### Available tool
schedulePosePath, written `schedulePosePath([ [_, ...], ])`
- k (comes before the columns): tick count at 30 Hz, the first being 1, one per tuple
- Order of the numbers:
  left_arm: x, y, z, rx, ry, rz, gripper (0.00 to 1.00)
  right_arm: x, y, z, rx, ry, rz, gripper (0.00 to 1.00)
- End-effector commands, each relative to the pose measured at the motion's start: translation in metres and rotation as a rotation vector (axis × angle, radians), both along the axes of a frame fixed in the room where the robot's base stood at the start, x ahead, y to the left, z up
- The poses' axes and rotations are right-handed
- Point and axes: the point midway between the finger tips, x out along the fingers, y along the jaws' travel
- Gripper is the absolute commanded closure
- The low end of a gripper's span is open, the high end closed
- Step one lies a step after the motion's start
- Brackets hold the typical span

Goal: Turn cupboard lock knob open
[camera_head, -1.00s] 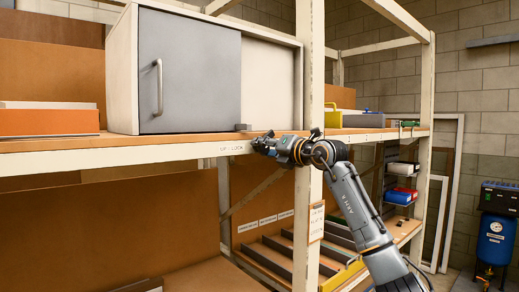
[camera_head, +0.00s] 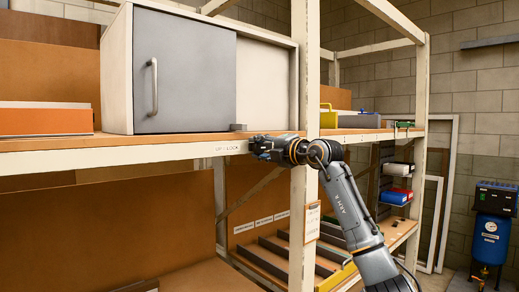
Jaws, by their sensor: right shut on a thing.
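The cupboard (camera_head: 185,75) stands on the upper shelf, with a grey sliding door and a silver vertical handle (camera_head: 153,87). The shelf's front rail (camera_head: 150,155) carries a small label beside my right gripper. My right gripper (camera_head: 255,146) is at this rail, just below and right of a small dark block (camera_head: 238,127) at the cupboard's foot. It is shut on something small. The lock knob cannot be made out; the gripper probably hides what it holds. My left gripper is not in view.
A white rack post (camera_head: 304,90) stands directly behind my right wrist. A yellow-handled item (camera_head: 328,118) and grey box (camera_head: 360,121) sit to the right on the shelf. An orange box (camera_head: 45,120) is at left. A blue tank (camera_head: 491,240) stands far right.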

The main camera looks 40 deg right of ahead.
Motion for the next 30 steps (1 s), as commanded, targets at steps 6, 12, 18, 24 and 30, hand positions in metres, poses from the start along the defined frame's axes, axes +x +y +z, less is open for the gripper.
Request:
schedulePosePath([
  [6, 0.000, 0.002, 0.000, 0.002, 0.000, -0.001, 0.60, -0.001, -0.001, 0.002, 0.010, -0.004, -0.002, 1.00],
  [12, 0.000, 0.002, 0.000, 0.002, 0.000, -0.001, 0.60, -0.001, -0.001, 0.002, 0.010, -0.004, -0.002, 1.00],
  [18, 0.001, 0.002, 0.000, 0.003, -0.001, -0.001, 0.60, 0.000, -0.001, 0.001, 0.009, -0.002, -0.001, 0.43],
  [24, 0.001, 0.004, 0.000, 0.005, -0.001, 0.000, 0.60, 0.000, -0.001, 0.000, 0.007, -0.001, -0.001, 0.43],
  [30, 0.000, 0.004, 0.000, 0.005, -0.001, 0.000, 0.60, -0.013, -0.003, 0.000, 0.006, -0.001, -0.004, 0.43],
])
